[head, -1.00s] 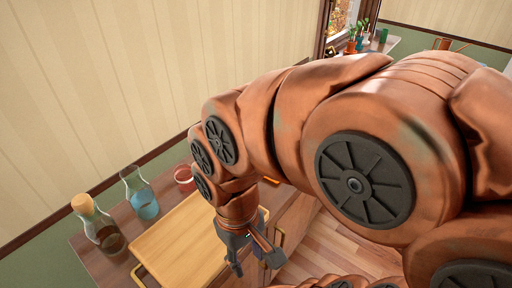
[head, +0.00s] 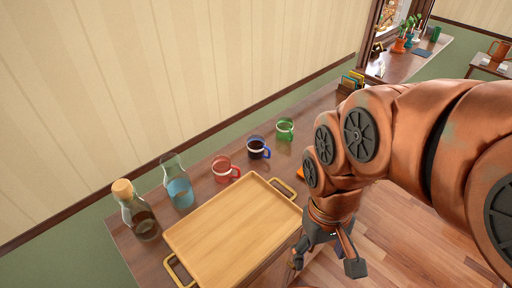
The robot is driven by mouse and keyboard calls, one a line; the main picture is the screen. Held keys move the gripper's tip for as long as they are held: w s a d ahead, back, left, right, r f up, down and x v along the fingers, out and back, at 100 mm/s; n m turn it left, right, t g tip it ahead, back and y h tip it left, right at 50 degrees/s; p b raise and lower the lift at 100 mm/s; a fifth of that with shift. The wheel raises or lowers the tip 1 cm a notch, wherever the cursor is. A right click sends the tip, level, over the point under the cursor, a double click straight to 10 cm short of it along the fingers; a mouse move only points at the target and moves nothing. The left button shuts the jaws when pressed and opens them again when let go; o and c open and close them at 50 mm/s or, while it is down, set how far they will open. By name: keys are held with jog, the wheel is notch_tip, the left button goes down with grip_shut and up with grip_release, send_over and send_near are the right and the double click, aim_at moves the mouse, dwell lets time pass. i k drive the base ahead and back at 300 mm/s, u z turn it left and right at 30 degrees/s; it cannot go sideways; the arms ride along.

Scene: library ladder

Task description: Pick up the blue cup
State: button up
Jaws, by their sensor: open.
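The blue cup (head: 258,147) stands upright on the wooden sideboard, close to the wall, between a red cup (head: 222,169) and a green cup (head: 285,129). It has a dark blue body with a lighter band and a handle on its right side. My gripper (head: 326,262) points downward, open and empty, in front of the sideboard's edge near the tray's right end. It is apart from the blue cup, to the right of and nearer than it.
A wooden tray (head: 232,232) with two handles lies in front of the cups. A carafe with blue liquid (head: 179,190) and a cork-topped bottle (head: 140,222) stand at the left. A holder with cards (head: 350,84) sits farther back. Bare floor (head: 408,232) lies at right.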

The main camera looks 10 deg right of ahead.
aim_at(260, 150)
jog(key=u, duration=2.2)
jog(key=k, duration=0.6)
jog(key=z, duration=1.1)
jog(key=i, duration=0.5)
